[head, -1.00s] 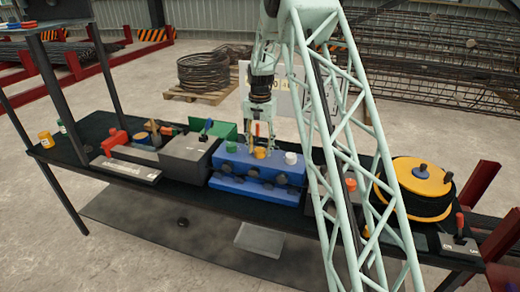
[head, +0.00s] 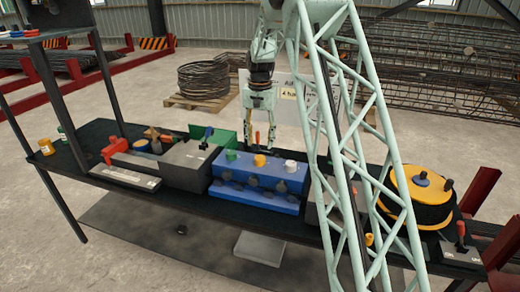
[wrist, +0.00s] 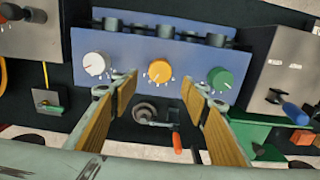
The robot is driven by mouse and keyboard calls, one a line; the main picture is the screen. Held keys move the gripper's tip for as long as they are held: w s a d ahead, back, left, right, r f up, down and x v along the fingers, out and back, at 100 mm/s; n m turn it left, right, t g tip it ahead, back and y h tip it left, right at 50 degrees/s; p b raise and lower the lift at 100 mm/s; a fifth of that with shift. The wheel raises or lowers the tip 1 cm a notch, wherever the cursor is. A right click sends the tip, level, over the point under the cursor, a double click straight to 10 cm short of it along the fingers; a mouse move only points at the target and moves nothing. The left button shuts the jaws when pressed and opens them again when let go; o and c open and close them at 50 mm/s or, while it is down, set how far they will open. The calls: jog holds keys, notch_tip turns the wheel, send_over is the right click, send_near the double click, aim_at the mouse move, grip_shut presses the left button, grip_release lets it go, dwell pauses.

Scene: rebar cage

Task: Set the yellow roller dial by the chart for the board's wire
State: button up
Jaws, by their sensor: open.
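The yellow dial (wrist: 159,71) is the middle one on the blue box (wrist: 128,45), between a white dial (wrist: 97,65) and a green dial (wrist: 220,79). A small red mark shows on its face; the scale around it is too small to read. My gripper (wrist: 158,88) is open and empty, its fingers apart on either side of the yellow dial's near edge in the wrist view. In the head view my gripper (head: 260,148) hangs behind the dial row.
A yellow-topped cable reel (head: 420,185) stands at right.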

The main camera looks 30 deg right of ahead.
jog(key=shift+r, duration=1.9)
jog(key=shift+r, duration=0.1)
jog(key=s+a+r+n+t+b, duration=0.1)
jog(key=s+a+r, duration=0.5)
jog(key=s, duration=0.3)
jog(key=s+a+r+n+b, duration=0.2)
jog(key=s+a+r, duration=0.3)
jog(key=s+r, duration=0.3)
jog(key=s+a+r+n+t+b, duration=0.1)
jog(key=s+a+r, duration=0.45)
jog(key=s, duration=0.35)
jog(key=s+a+f+n+b, duration=0.1)
jog(key=s+a+f, duration=0.1)
jog(key=s, duration=0.9)
jog(key=s+a+f+n+t+b, duration=0.1)
jog(key=s+a+f+n+b, duration=0.1)
jog(key=s, duration=0.8)
jog(key=s+a+f+n+t+b, duration=0.1)
jog(key=s+a, duration=0.3)
jog(key=s, duration=0.7)
jog(key=shift+s+a+f+n, duration=0.15)
jog(key=shift+s+f+n, duration=0.2)
jog(key=shift+f+n, duration=0.2)
